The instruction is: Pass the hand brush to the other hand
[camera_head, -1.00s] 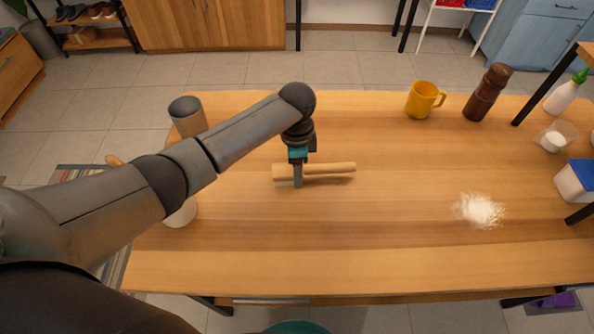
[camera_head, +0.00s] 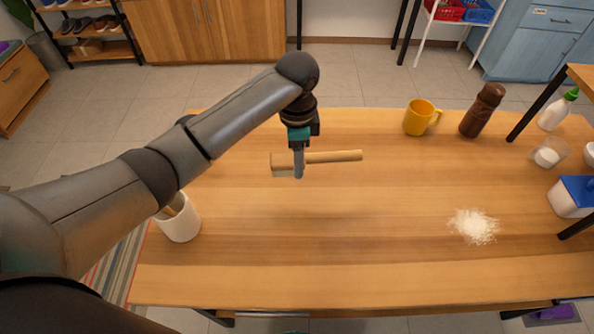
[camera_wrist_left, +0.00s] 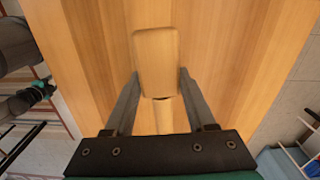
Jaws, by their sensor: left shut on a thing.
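The hand brush (camera_head: 335,157) has a wooden block at the left and a pale handle toward the right, with short light bristles under the block. My left gripper (camera_head: 299,175) is shut across it near where block and handle meet and seems to hold it above the table. In the left wrist view the brush block (camera_wrist_left: 156,62) sits between the two fingers (camera_wrist_left: 158,90), with the handle partly hidden below. A dark arm part with a teal band (camera_wrist_left: 42,88) at the left edge there looks like my right gripper; its fingers are unclear.
The wooden table (camera_head: 350,245) is largely clear in front. A white crock (camera_head: 180,222) stands at left, partly behind my arm. A yellow mug (camera_head: 417,118), brown mill (camera_head: 483,111), white powder pile (camera_head: 474,226) and blue-lidded box (camera_head: 573,197) lie to the right.

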